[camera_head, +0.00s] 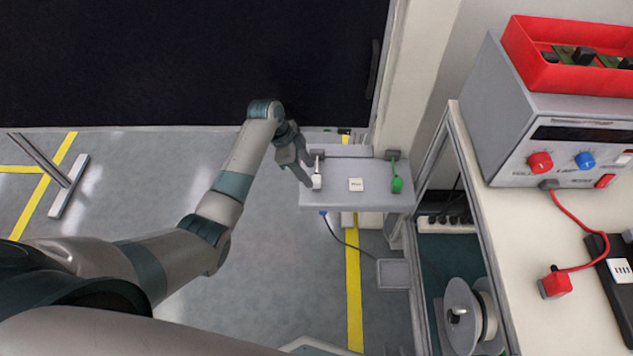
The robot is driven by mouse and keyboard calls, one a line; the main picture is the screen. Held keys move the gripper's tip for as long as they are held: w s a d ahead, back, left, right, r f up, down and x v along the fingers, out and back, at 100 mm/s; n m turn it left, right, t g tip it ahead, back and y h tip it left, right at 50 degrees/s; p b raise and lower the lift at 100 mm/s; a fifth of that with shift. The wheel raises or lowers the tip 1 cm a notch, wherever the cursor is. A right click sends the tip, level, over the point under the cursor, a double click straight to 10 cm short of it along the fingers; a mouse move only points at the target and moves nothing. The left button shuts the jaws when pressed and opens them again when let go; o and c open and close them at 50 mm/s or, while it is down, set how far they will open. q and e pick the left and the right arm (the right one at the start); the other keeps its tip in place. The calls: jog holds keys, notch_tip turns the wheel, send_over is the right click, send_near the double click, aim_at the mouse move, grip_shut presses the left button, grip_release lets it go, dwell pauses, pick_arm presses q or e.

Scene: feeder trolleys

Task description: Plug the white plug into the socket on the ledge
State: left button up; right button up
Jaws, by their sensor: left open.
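A grey ledge (336,202) juts out beside the door post. The white plug (317,181) is at the ledge's left end, below a small dark holder (317,154). A small white square piece (356,184), which looks like the socket, sits in the middle of the ledge. My left gripper (308,172) is open, its fingers pointing down just left of the white plug. I cannot tell whether they touch it. My right gripper is out of view.
A green plug (397,185) is at the ledge's right end. To the right, a bench (545,245) carries a grey power unit (545,130), a red bin (530,55) and a red plug (555,283). A power strip (445,224) and cable reel (460,310) sit below.

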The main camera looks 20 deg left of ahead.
aim_at(316, 178)
pick_arm(q)
jog(key=shift+w+d+f, duration=0.1)
jog(key=shift+d+f, duration=0.2)
jog(key=shift+f, duration=0.35)
jog(key=shift+w+x, duration=0.2)
jog(key=shift+x, duration=1.1)
jog(key=shift+w+x, duration=0.2)
jog(key=shift+x, duration=1.1)
jog(key=shift+r, duration=0.1)
jog(key=c, duration=1.1)
